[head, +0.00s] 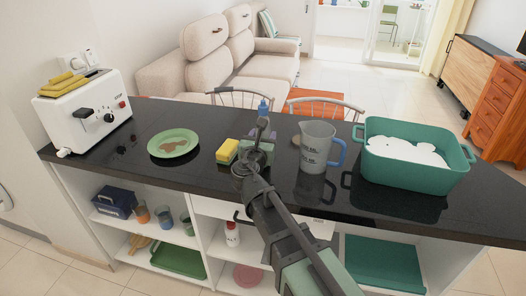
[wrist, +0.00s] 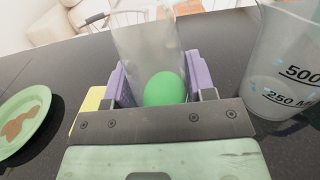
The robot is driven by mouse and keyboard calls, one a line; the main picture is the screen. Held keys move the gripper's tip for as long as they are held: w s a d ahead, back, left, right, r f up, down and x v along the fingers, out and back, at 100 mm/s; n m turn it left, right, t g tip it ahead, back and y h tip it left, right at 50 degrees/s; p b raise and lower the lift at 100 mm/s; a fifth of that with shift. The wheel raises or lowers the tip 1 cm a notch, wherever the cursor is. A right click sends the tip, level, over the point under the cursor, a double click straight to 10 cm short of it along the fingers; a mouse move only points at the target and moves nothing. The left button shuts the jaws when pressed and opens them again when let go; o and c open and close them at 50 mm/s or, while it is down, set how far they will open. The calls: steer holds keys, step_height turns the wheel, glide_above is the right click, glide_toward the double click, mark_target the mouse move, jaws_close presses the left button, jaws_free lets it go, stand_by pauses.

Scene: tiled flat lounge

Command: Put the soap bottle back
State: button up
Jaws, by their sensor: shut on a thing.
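My gripper (wrist: 160,90) is shut on a clear bottle (wrist: 140,45), seemingly the soap bottle, with a green oval patch low on its front. The purple finger pads sit on both sides of it. In the head view my gripper (head: 262,138) is over the middle of the dark counter, and my arm hides most of the bottle. A blue top (head: 263,106), apparently the bottle's, shows just beyond the gripper. The bottle looks about upright. I cannot tell whether its base touches the counter.
A yellow sponge (head: 227,151) and a green plate (head: 173,143) with brown stains lie left of my gripper. A measuring jug (head: 316,148) stands close on the right, then a teal tub (head: 411,174) of foam. A toaster (head: 88,112) stands far left. Shelves below hold a white bottle (head: 232,234).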

steer(key=shift+f, duration=0.75)
steer(key=o, duration=1)
steer(key=shift+r, duration=0.1)
steer(key=shift+r+p, duration=0.3)
steer(key=shift+p, duration=0.05)
steer(key=v, duration=1.2)
steer(key=shift+f, duration=0.15)
